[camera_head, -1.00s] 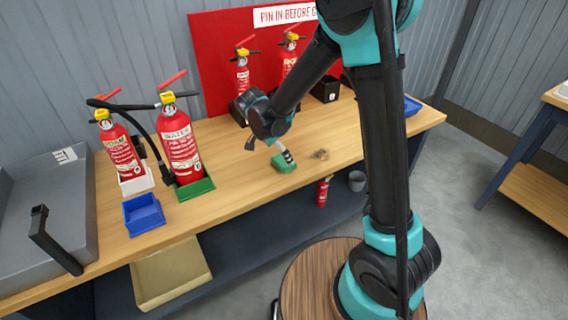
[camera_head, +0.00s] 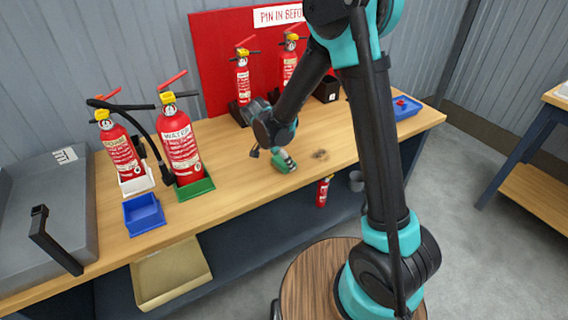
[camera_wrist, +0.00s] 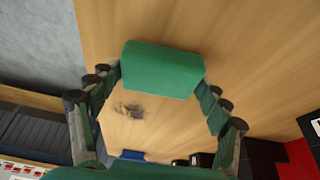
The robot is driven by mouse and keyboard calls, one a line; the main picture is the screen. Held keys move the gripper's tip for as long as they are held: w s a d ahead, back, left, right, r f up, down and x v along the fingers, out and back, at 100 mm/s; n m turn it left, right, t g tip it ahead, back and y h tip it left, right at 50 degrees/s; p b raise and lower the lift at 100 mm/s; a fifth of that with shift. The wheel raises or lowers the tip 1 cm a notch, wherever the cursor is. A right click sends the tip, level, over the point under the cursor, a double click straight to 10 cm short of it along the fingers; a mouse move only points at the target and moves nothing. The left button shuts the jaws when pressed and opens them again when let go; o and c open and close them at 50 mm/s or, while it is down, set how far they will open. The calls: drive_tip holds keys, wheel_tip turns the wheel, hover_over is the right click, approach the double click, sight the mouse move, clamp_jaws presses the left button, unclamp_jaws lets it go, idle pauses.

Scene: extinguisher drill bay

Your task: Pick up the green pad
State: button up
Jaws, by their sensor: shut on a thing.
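The green pad (camera_head: 287,167) is a small block over the middle of the wooden bench, near its front edge. My gripper (camera_head: 281,156) is shut on it from above. In the wrist view the green pad (camera_wrist: 161,70) sits between the two fingertips, with a finger against each of its ends. I cannot tell whether the pad still touches the bench top.
The wooden bench (camera_head: 235,182) is clear around the pad, with a dark mark just right of it. Red extinguishers (camera_head: 181,145) and a blue tray (camera_head: 144,214) stand left. More extinguishers (camera_head: 243,76) stand by the red board. Another blue tray (camera_head: 405,106) is far right.

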drive_tip(key=shift+r, duration=0.1)
wheel_tip(320, 180, up, 20)
drive_tip(key=shift+f, duration=0.1)
idle(0.5)
